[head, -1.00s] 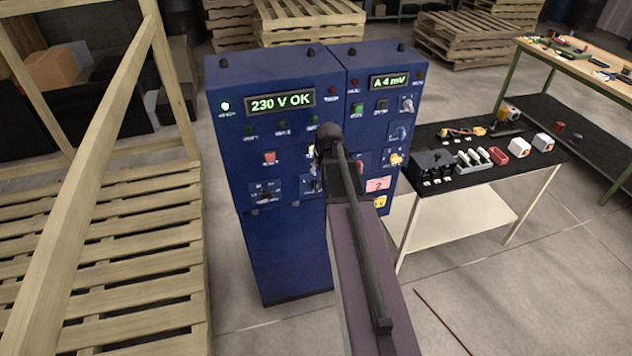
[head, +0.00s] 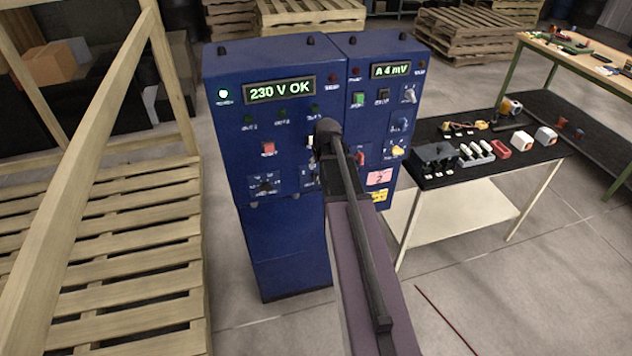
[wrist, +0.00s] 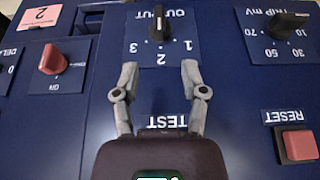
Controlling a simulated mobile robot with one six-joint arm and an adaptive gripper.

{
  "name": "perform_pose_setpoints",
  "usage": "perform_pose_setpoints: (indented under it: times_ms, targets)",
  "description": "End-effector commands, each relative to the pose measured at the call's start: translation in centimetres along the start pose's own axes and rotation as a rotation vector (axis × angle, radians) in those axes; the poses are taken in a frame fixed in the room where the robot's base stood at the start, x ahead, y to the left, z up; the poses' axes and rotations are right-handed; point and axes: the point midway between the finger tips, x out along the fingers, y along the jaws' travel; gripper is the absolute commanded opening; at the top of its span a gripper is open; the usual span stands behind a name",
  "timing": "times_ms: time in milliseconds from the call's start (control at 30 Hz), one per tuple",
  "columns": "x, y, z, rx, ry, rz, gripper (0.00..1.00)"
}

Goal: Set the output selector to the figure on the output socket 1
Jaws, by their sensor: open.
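The output selector (wrist: 159,24) is a black knob on a blue plate marked OUTPUT, upside down in the wrist view, with figures 1, 2 and 3 beside it. Its bar lies in line with the 2; which end points is hard to tell. In the head view the selector (head: 314,174) is small and partly behind my arm. My gripper (wrist: 160,68) is open and empty, its fingertips just short of the knob, near the 1 and 3. A pink label (wrist: 41,14) bears a 2 and also shows in the head view (head: 379,177). I cannot make out output socket 1.
The TRIP mV knob (wrist: 287,22), the red RESET button (wrist: 298,144) and a red knob (wrist: 54,60) flank the selector. The cabinet display (head: 281,88) reads 230 V OK. A black-topped table (head: 470,178) stands right; wooden pallets (head: 110,270) lie left.

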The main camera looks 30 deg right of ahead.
Motion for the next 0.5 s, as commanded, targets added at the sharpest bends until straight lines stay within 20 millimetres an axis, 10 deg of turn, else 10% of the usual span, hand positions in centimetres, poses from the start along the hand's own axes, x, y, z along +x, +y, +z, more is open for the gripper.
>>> perform_pose_setpoints:
  times_ms: [500]
  targets:
    - [4.8,0.0,0.1,0.0,0.0,0.0,0.56]
